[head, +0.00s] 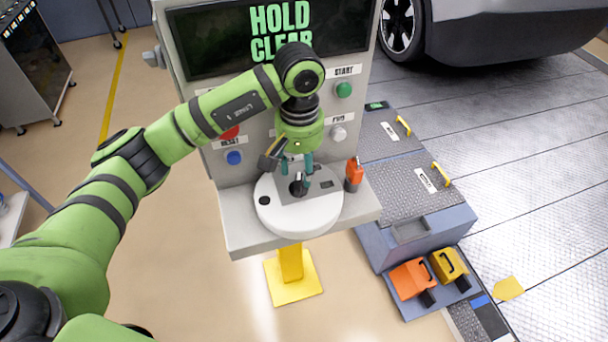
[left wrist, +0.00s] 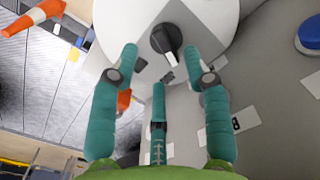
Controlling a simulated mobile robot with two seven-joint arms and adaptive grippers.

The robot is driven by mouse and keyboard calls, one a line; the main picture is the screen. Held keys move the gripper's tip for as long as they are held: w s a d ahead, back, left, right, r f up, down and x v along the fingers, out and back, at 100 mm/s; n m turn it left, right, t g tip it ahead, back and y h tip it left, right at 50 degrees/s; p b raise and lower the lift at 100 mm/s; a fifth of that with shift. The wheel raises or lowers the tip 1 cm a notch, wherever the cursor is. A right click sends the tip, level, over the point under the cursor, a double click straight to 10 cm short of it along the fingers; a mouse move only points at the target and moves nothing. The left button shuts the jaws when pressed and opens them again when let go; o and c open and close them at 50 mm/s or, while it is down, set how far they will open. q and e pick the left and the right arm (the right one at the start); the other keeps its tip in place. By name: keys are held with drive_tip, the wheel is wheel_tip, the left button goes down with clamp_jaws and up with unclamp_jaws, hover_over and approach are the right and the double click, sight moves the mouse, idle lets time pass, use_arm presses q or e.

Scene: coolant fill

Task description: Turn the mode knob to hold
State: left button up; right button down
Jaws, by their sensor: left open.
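The mode knob (head: 298,186) is a black knob on a white round dial (head: 318,216) on the console's shelf. In the left wrist view the knob (left wrist: 166,40) has a white pointer mark at its lower end, pointing down and slightly right toward a dark label. My left gripper (head: 303,166) points down just above the knob, with teal fingers. In the left wrist view the gripper (left wrist: 160,62) is open, its fingers spread to either side of and below the knob, with no visible grip on it. The display (head: 275,32) reads "HOLD CLEAR" in green. My right gripper is not visible.
An orange-red object (head: 353,174) stands on the shelf right of the dial. A red button (head: 229,133), blue button (head: 234,158), green button (head: 344,90) and pale button (head: 338,134) are on the panel. A grey ramp (head: 400,160) and a car (head: 500,30) are at the right.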

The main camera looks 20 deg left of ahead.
sight(300, 184)
use_arm(q)
wheel_tip(300, 184, down, 4)
drive_tip(key=shift+r+p, duration=0.2)
drive_tip(key=shift+p, duration=0.5)
drive_tip(key=shift+f, duration=0.5)
clamp_jaws()
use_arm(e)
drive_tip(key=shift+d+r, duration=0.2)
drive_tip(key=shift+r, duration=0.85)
